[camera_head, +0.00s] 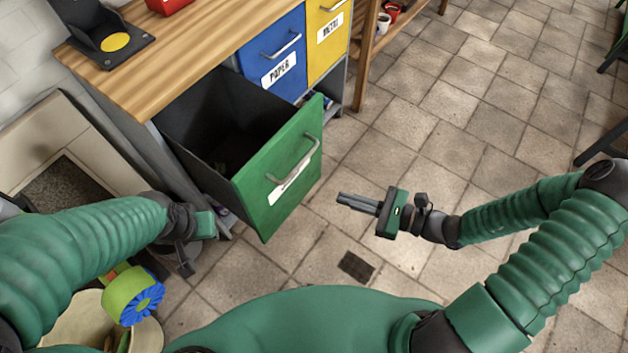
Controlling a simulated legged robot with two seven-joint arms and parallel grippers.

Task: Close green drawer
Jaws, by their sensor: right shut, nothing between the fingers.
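The green drawer (281,170) is pulled well out from the wooden-topped workbench. Its front faces right and towards me, with a metal handle (293,160) and a white label. The dark inside of the drawer looks mostly empty, though shadow hides its bottom. My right gripper (340,198) is shut and empty, to the right of the drawer front and apart from it, pointing left towards it. My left gripper (190,268) is low at the left, near the bench's front side. Its fingers are dark and partly hidden, so their opening is unclear.
The blue paper drawer (274,55) and yellow metal drawer (327,32) beside it are closed. A bin with colourful objects (133,295) stands at the lower left. A wooden shelf (368,40) stands behind. The tiled floor at right is mostly clear.

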